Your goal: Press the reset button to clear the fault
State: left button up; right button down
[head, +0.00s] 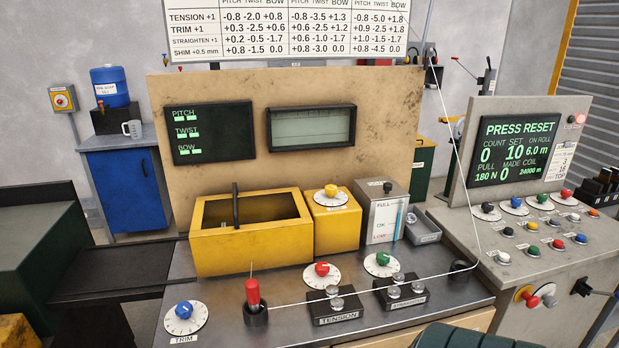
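The control console (545,262) stands at the right. Its screen (517,148) reads PRESS RESET, with count 0, set 10, pull 180 N and made 0. Small push buttons sit in rows on the sloped panel, among them a blue button (581,238), a red button (558,244), a green button (533,250), a white button (503,257) and a yellow button (532,225). Their labels are too small to read, so I cannot tell which is reset. A red lamp (580,119) glows at the screen's upper right. Neither of my grippers is in view.
Coloured dial knobs line the panel's upper edge. A red mushroom button (528,298) is on the console's front. A wire (370,286) crosses the metal bench (230,325) and rises left of the console. A yellow bin (252,262) and a red-handled tool (253,294) stand on the bench.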

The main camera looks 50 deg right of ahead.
aim_at(580, 237)
jog(key=l+z, duration=0.15)
jog(key=z, duration=0.25)
jog(key=k+l+z, duration=0.1)
jog(key=z, duration=0.3)
jog(key=l+z, duration=0.35)
jog(key=l, duration=0.85)
jog(key=l+z, duration=0.35)
jog(key=l, duration=0.9)
jog(key=i+l, duration=0.1)
jog(key=l, duration=1.1)
jog(key=i, duration=0.05)
